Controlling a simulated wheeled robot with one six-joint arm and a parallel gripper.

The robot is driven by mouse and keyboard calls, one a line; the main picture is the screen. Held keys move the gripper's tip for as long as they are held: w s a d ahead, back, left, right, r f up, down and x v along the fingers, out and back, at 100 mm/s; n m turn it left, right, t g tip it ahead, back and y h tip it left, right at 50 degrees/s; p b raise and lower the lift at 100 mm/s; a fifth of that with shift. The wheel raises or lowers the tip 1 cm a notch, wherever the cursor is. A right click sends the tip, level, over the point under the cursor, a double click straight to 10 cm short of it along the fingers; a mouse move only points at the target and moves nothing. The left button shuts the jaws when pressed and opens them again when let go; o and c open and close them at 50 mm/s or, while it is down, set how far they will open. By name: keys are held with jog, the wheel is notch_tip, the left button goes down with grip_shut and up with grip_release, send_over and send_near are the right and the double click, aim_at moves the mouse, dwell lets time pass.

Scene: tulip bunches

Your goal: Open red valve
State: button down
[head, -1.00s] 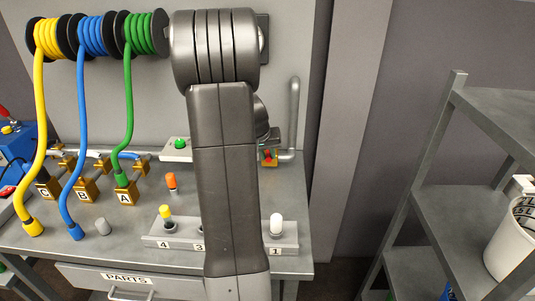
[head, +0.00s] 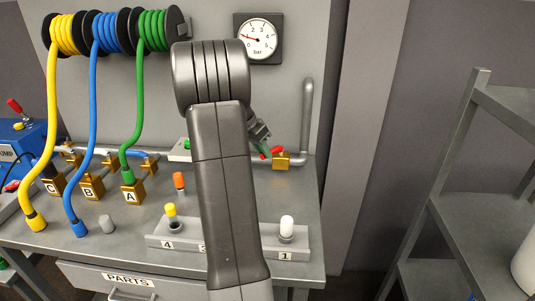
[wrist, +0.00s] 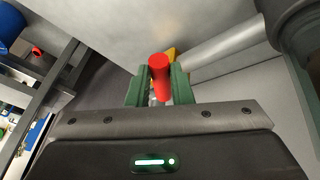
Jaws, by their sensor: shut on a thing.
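The red valve is a brass body (head: 282,160) on the grey pipe at the bench's back right, with a red handle (head: 277,151). My gripper (head: 265,152) is at the handle, on the left side of the brass body. In the wrist view, the red handle (wrist: 159,70) stands between the green fingers of my gripper (wrist: 158,88), which are shut on it. Part of the yellow brass body shows behind it. My arm hides the bench left of the valve.
A pressure gauge (head: 258,38) hangs on the wall panel above. A green button box (head: 181,150) is left of my arm. A numbered rail (head: 262,243) with a white-topped post is in front. A grey shelf (head: 450,200) stands at the right.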

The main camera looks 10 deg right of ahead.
jog(key=shift+w+a+m+g, duration=0.25)
jog(key=shift+w+m, duration=0.15)
jog(key=shift+m, duration=0.2)
jog(key=shift+w+a+m+g, duration=0.15)
jog(key=shift+w+m+g, duration=0.15)
jog(key=shift+m, duration=0.3)
jog(key=shift+p, duration=0.3)
jog(key=c, duration=1.3)
grip_release()
jog(key=v, duration=1.3)
jog(key=shift+a+r, duration=0.3)
